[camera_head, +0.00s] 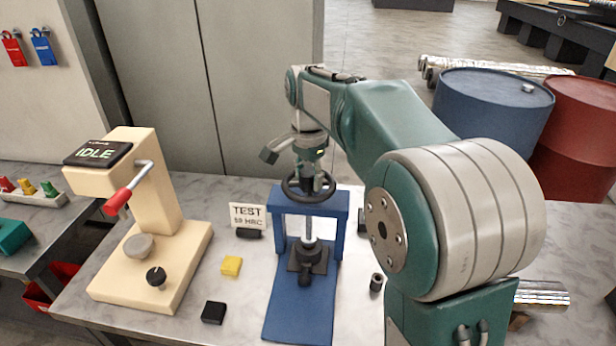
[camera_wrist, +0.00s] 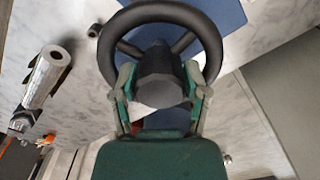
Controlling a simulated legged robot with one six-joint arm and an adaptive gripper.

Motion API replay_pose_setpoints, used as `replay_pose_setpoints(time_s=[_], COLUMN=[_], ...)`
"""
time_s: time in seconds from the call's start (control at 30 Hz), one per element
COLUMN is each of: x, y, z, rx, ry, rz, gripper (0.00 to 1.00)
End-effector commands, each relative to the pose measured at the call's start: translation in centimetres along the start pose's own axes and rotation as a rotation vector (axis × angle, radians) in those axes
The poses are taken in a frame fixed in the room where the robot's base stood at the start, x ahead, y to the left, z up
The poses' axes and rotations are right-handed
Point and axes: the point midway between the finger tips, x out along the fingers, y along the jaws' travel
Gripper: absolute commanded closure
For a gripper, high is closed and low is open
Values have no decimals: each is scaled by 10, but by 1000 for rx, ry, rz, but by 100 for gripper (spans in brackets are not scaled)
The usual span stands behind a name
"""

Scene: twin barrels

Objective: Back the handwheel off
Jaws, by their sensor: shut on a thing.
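A black handwheel (camera_head: 289,190) sits on top of a blue press frame (camera_head: 340,212) on the marble-patterned table. Below it a shiny vertical screw runs down to a dark clamp block (camera_head: 306,256). My gripper (camera_head: 309,170) points down at the wheel from above. In the wrist view the wheel's rim (camera_wrist: 165,12) curves behind my gripper (camera_wrist: 160,82). Its two green-and-grey fingers are closed on either side of the dark faceted hub (camera_wrist: 158,72), with the rim outside them. The fingertips are partly hidden in the head view.
A cream tester (camera_head: 155,220) with an "IDLE" display and red-handled lever stands left. A sign (camera_head: 248,217) reads "TEST 59 HRC". A yellow block (camera_head: 231,266) and black block (camera_head: 213,312) lie between. Blue (camera_head: 490,115) and red (camera_head: 575,130) barrels stand behind right.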

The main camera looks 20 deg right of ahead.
Motion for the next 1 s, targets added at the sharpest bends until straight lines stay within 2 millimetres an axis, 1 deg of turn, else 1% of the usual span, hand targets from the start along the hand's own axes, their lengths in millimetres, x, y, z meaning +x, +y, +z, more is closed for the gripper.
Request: replay_pose_setpoints(time_s=[1.0], x=[2], y=[-1], z=[-1], rx=[-966], ry=[1], rz=[-2], gripper=[88])
